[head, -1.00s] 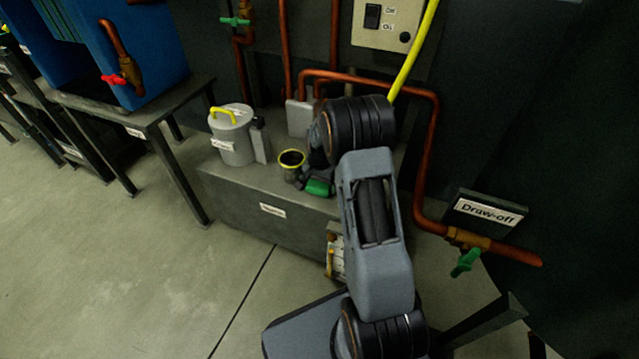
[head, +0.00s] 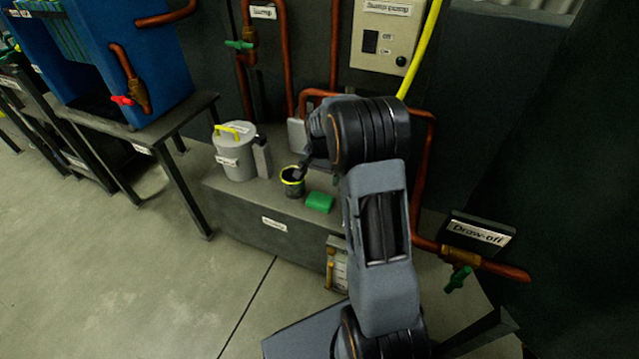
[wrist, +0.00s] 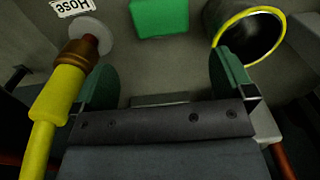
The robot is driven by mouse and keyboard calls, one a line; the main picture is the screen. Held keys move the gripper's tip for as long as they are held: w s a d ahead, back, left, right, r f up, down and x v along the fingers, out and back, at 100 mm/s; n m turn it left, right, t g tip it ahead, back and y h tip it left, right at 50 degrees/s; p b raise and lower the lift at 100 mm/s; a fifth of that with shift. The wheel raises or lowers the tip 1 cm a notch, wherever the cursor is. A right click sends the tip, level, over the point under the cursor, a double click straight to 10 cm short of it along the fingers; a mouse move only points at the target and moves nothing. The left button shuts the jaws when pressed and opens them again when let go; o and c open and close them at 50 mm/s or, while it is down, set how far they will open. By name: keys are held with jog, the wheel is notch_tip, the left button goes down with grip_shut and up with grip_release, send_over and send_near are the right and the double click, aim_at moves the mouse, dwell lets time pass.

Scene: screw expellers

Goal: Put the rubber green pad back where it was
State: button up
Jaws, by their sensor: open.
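The green pad (head: 319,202) lies flat on the top of the grey plinth (head: 235,207), near its front edge and just right of a dark cup with a yellow rim (head: 292,187). In the wrist view the pad (wrist: 159,18) shows at the top middle, beyond my fingertips. My gripper (wrist: 166,76) is open with nothing between its two dark green fingers. In the head view my gripper (head: 301,170) is above and behind the pad, close to the cup, and partly hidden by my arm.
A grey canister with a yellow handle (head: 235,155) and a small grey block (head: 262,158) stand left of the cup. A yellow hose with a brass fitting (wrist: 62,90) is close to my left finger. Copper pipes (head: 420,185) run behind and right.

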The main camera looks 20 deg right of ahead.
jog(key=s+a+r+n+t, duration=0.1)
jog(key=s+a+r+n, duration=0.3)
jog(key=s+a+r, duration=0.35)
jog(key=s+a+r+n+t, duration=0.1)
jog(key=s+r+n, duration=0.1)
jog(key=s, duration=0.5)
jog(key=s+a+r+n, duration=0.2)
jog(key=s+n, duration=0.1)
jog(key=s, duration=0.4)
jog(key=shift+s+t, duration=0.15)
jog(key=shift+t, duration=0.25)
